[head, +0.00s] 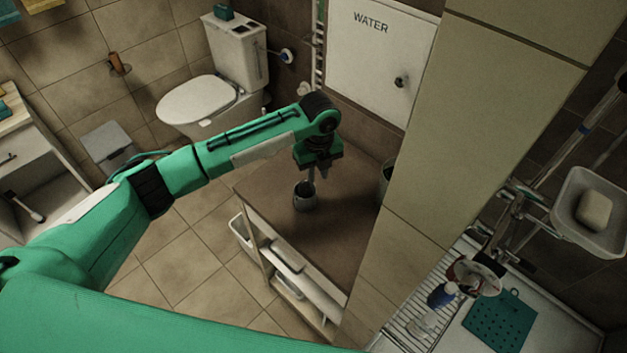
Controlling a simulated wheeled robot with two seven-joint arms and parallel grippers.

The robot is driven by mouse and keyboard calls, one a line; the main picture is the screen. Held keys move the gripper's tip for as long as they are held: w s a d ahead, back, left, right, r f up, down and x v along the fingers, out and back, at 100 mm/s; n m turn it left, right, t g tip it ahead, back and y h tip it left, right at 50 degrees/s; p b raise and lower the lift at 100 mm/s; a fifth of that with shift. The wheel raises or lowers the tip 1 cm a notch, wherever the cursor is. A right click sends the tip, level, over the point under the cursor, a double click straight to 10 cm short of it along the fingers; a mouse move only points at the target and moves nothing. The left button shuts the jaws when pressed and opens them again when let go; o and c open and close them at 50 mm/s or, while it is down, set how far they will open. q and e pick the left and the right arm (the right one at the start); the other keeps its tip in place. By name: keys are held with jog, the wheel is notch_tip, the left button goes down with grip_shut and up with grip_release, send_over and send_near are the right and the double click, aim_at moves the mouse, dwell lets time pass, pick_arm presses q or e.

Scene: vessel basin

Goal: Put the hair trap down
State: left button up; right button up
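A small dark grey cup-like piece (304,201), which may be the hair trap, is upright at the brown counter top (325,235). My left gripper (314,177) points down right above it, with a finger at or inside its rim. I cannot tell whether the fingers grip the piece, or whether it rests on the counter or hangs just over it. No other thing is clearly a hair trap. My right gripper is out of view.
A tiled pillar (440,150) rises right of the counter, with a dark container (387,174) partly hidden behind it. A white toilet (197,103) stands behind my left arm. The counter's front is clear.

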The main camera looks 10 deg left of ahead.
pick_arm(q)
notch_tip(320, 180, up, 8)
jog(key=b, duration=0.1)
jog(key=shift+r, duration=0.15)
dwell(0.4)
